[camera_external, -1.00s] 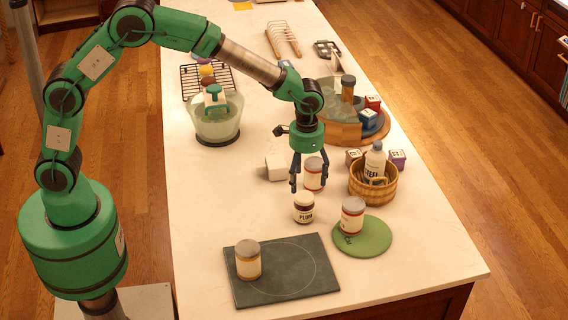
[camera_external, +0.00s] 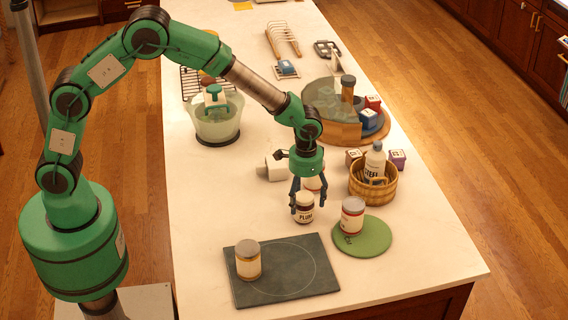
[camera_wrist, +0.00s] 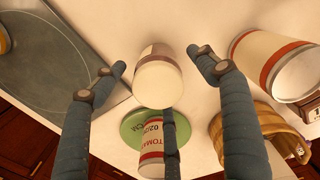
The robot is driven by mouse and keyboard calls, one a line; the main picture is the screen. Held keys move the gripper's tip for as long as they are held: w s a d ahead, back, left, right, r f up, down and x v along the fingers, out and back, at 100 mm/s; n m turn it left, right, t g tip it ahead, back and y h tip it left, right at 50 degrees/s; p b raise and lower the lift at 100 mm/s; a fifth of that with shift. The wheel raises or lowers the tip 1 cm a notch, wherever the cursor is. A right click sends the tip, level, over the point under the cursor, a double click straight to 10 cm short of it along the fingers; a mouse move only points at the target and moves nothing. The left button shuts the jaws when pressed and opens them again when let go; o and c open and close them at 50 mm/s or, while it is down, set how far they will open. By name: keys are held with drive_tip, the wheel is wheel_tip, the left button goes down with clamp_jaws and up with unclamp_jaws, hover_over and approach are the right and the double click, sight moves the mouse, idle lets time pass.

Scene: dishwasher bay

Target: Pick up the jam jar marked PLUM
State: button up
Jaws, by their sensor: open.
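The jar marked PLUM (camera_external: 304,214) stands upright on the pale counter, with a dark label band and a light lid. In the wrist view its lid (camera_wrist: 158,84) sits near the middle, between my fingers. My gripper (camera_external: 308,204) is open and points down, with its fingers around the jar's upper part. In the wrist view the fingers of my gripper (camera_wrist: 158,62) are spread, with visible gaps to the jar. I cannot tell whether any finger touches it.
A tomato can (camera_external: 352,217) stands on a green round mat (camera_external: 376,238) to the right. A yellow-labelled jar (camera_external: 248,262) stands on a dark board (camera_external: 285,290) in front. A wooden basket (camera_external: 360,192) holds a bottle.

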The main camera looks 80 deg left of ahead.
sight(305, 210)
drive_tip(key=shift+d+f+b, duration=0.1)
drive_tip(key=shift+f+b, duration=0.35)
drive_tip(key=shift+f, duration=2.15)
drive_tip(key=shift+c, duration=0.5)
drive_tip(key=shift+w, duration=0.1)
drive_tip(key=c, duration=1.6)
drive_tip(key=shift+r, duration=0.15)
drive_tip(key=shift+c, duration=0.2)
drive_tip(key=shift+r, duration=0.9)
drive_tip(key=shift+s+r+p, duration=0.2)
drive_tip(key=shift+r+p, duration=0.2)
drive_tip(key=shift+r, duration=0.55)
drive_tip(key=s, duration=0.5)
drive_tip(key=s+a, duration=0.1)
drive_tip(key=s, duration=0.4)
drive_tip(key=s+r+p, duration=0.1)
drive_tip(key=s, duration=0.4)
drive_tip(key=shift+s+a, duration=0.3)
